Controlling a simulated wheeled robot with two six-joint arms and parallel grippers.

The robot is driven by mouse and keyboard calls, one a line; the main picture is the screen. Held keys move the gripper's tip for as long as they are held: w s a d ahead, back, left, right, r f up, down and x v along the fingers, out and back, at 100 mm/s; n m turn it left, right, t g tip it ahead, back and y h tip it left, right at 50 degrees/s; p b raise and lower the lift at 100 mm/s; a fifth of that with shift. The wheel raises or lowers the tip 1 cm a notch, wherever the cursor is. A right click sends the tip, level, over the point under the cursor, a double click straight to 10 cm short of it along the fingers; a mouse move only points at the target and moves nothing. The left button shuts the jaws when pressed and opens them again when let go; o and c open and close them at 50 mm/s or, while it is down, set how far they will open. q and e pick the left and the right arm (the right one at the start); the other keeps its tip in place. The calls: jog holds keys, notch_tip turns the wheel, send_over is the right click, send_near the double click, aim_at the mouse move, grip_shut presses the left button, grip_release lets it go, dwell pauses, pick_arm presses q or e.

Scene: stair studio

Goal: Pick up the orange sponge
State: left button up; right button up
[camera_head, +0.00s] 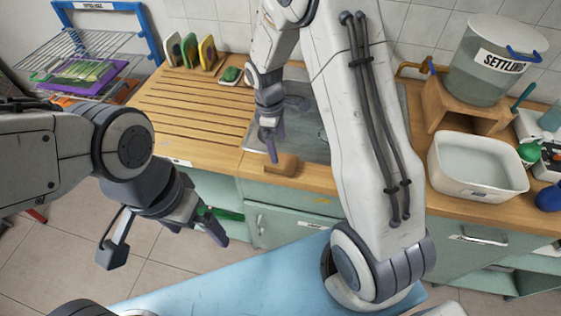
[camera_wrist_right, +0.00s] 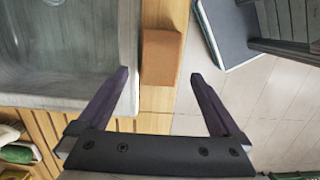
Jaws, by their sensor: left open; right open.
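The orange sponge (camera_head: 283,165) is a small brownish-orange block lying on the wooden counter's front edge, before the sink. In the right wrist view the sponge (camera_wrist_right: 162,58) lies on the narrow wood strip between sink and floor. My right gripper (camera_head: 283,130) is above and slightly behind it, open and pointing down. In the wrist view its fingers (camera_wrist_right: 160,80) are spread to either side of the sponge's near end in the picture, with nothing held. My left gripper (camera_head: 165,243) is open and empty, over the floor in front of the cabinets at the left.
The sink (camera_head: 313,140) lies behind the sponge. A white basin (camera_head: 480,190) and a settling tank (camera_head: 495,60) stand on the right. A green scrubber (camera_head: 231,75), upright sponges (camera_head: 190,50) and a wire rack (camera_head: 75,55) are at the back left. The slatted drainboard (camera_head: 185,110) is clear.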

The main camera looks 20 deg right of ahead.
aim_at(281, 160)
jog(key=shift+s+d+f, duration=0.1)
jog(key=shift+f, duration=0.75)
jog(key=f+p, duration=0.1)
jog(key=f, duration=0.1)
jog(key=f+p, duration=0.1)
jog(key=f, duration=0.1)
jog(key=shift+s+d+f, duration=0.15)
jog(key=shift+d+f, duration=0.05)
jog(key=shift+f, duration=0.45)
jog(key=c, duration=1.3)
jog(key=shift+r, duration=0.1)
jog(key=shift+r+b, duration=0.3)
jog(key=shift+r, duration=0.25)
notch_tip(281, 160, up, 3)
jog(key=shift+f+b, duration=0.15)
jog(key=shift+b, duration=0.3)
jog(key=s+d+r+b, duration=0.2)
jog(key=s+d+r, duration=0.5)
jog(key=s+d, duration=0.1)
jog(key=shift+s, duration=0.25)
